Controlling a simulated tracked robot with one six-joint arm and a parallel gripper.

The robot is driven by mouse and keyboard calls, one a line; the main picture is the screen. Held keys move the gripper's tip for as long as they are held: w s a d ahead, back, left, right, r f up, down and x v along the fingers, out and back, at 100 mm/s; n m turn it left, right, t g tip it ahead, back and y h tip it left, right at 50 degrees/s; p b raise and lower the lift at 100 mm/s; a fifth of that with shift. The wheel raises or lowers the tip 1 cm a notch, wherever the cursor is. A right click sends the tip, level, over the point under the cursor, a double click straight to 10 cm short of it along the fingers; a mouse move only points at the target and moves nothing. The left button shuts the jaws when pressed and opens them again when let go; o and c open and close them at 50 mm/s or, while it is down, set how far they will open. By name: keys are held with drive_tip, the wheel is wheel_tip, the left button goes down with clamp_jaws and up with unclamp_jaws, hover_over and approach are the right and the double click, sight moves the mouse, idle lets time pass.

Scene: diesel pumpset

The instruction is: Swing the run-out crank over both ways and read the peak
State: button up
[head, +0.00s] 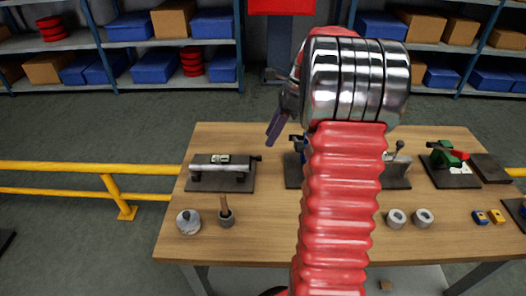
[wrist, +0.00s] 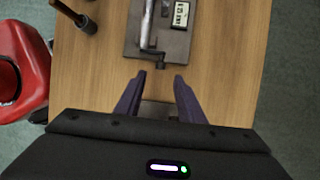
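The run-out fixture (head: 207,185) is a dark plate at the left of the bench, bearing a grey shaft (head: 216,173). A small dark crank (head: 257,158) stands at the shaft's right end. A pale-faced readout (head: 219,159) sits behind the shaft; its figures are too small to read. In the wrist view, the crank (wrist: 152,56) lies just ahead of my gripper (wrist: 159,76). My purple fingers are apart, with nothing between them, and do not touch the crank. In the head view, my gripper (head: 273,130) is right of the fixture; one finger shows clearly.
A round metal part (head: 188,222) and a pot with a wooden handle (head: 226,217) stand at the front left. More fixtures, partly hidden by my arm, and two grey rings (head: 397,218) are to the right. A yellow rail (head: 80,168) runs left of the bench.

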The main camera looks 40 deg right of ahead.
sight(260, 156)
drive_tip(key=x, duration=0.8)
clamp_jaws()
idle(0.4)
